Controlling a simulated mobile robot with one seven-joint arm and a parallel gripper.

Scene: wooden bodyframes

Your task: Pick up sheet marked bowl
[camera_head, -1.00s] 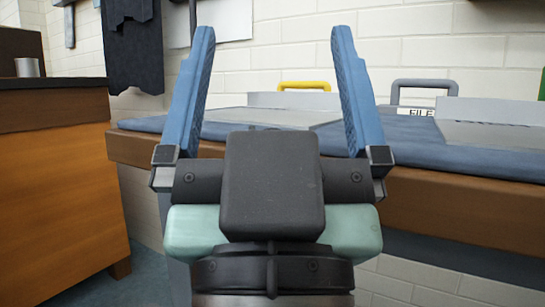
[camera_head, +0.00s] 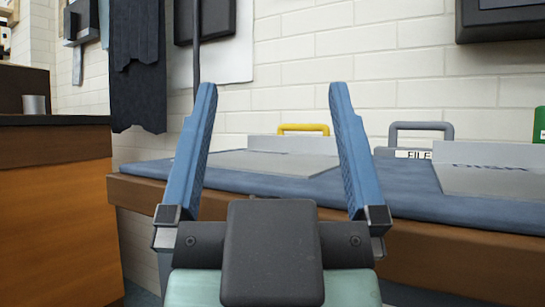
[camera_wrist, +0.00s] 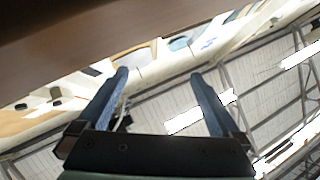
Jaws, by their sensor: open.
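Two flat grey sheets lie on the blue-topped bench (camera_head: 400,205). One sheet (camera_head: 265,161) lies behind and between my fingers, and I see no marking on it. The other sheet (camera_head: 490,180) lies at the right, with faint lettering along its far edge that I cannot read surely. No word "bowl" is readable. My gripper (camera_head: 271,95) is open and empty, with its two blue fingers pointing up in front of the bench. It also shows open in the wrist view (camera_wrist: 159,73), with nothing between the fingers.
A yellow handle (camera_head: 303,128) and a grey handle (camera_head: 421,127) stand at the bench's back, near a label reading FILE (camera_head: 412,154). A green object (camera_head: 540,125) is at the far right. An orange wooden cabinet (camera_head: 55,215) bearing a metal cup (camera_head: 35,105) stands left.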

